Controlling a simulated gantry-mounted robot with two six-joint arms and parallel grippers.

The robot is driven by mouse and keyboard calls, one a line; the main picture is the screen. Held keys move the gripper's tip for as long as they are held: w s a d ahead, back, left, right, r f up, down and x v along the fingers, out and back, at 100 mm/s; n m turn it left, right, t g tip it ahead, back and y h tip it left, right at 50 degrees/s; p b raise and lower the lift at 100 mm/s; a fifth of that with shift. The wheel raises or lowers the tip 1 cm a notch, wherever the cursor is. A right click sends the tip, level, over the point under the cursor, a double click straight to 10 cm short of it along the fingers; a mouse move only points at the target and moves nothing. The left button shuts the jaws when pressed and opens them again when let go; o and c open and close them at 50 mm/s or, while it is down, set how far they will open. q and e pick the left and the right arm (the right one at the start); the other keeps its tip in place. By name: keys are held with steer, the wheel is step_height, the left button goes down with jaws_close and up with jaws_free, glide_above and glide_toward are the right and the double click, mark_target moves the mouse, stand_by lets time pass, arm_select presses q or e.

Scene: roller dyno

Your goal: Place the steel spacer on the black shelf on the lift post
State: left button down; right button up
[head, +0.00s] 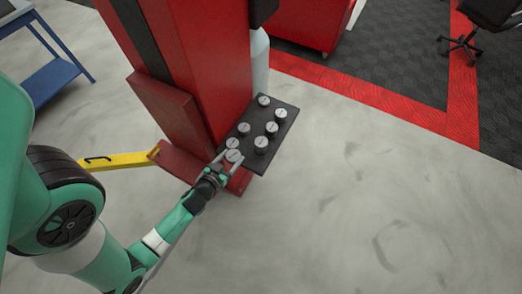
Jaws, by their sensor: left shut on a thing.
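The black shelf (286,137) sticks out from the side of the red lift post (205,60). Several short, round steel spacers stand on it, such as one at its far end (263,100) and one near its right edge (261,144). My left gripper (231,160) is at the shelf's near left corner, its two fingers on either side of a steel spacer (233,155). It is shut on that spacer. Another spacer (232,143) stands close behind it. I cannot tell whether the held spacer touches the shelf. My right gripper is not in view.
A yellow lift arm (120,160) reaches left from the post's base. A blue bench (50,80) stands at the upper left. The floor right of the shelf is clear.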

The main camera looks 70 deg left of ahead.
mark_target(261, 163)
arm_select(q)
steer(key=w+f+b, duration=0.2)
steer(key=shift+w+f, duration=0.25)
steer(key=shift+w, duration=0.15)
steer(key=w+f+b, duration=0.1)
steer(key=w, duration=0.1)
steer(key=w+f+b, duration=0.1)
steer(key=w+f, duration=0.1)
steer(key=w, duration=0.1)
steer(key=w+f+b, duration=0.2)
steer(key=shift+w+a+f, duration=0.1)
steer(key=shift+w+a, duration=0.2)
steer(key=shift+w, duration=0.1)
steer(key=shift+w+f, duration=0.2)
steer(key=shift+w, duration=0.1)
steer(key=shift+w+f+b, duration=0.2)
steer(key=shift+f+b, duration=0.5)
steer(key=shift+f, duration=0.3)
steer(key=shift+w+f+b, duration=0.15)
steer(key=shift+f+b, duration=0.5)
steer(key=shift+f, duration=0.3)
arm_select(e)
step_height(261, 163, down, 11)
arm_select(q)
steer(key=shift+f, duration=0.1)
jaws_free()
steer(key=p+v, duration=0.1)
steer(key=v, duration=1.1)
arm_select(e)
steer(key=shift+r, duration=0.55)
